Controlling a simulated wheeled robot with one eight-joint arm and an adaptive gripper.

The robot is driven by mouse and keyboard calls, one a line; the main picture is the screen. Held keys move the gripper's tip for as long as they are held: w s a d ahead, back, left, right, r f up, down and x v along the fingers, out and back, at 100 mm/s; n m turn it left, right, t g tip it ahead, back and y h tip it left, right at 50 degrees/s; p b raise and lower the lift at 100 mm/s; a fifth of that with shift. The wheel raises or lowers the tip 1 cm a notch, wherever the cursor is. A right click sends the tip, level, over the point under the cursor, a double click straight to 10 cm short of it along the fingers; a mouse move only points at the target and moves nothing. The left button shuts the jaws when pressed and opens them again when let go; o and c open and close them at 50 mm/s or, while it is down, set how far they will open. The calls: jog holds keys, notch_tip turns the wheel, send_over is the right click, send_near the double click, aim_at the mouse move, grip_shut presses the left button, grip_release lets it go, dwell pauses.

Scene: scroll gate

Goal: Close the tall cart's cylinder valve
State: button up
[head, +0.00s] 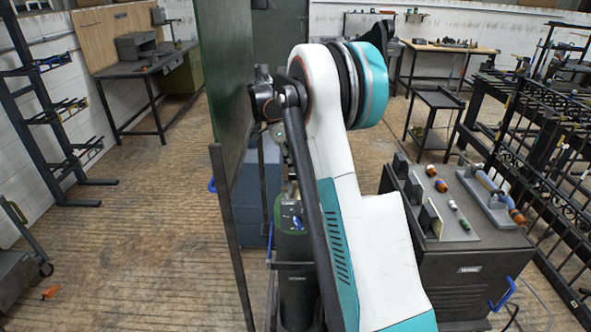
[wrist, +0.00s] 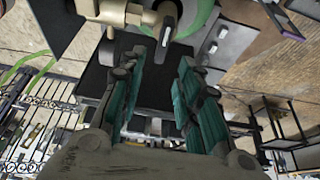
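The tall cart (head: 247,285) has dark upright rails and holds a dark cylinder (head: 296,292) with a green shoulder, upright, in the middle of the head view. My arm covers much of the cart and cylinder top there. In the wrist view, a brass-coloured valve body (wrist: 112,10) and a grey lever-like part (wrist: 167,32) show at the top edge, beside the green shoulder (wrist: 201,14). My gripper (wrist: 160,62) is open, its teal-padded fingers apart with nothing held. The valve parts lie beyond the fingertips. I cannot tell the exact gap or the valve's setting.
A dark cabinet (head: 465,275) with small items on top is close on the right. Metal railings (head: 560,150) stand further right. The wooden floor (head: 150,230) on the left is mostly clear.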

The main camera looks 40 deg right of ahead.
jog(key=shift+r, duration=2.55)
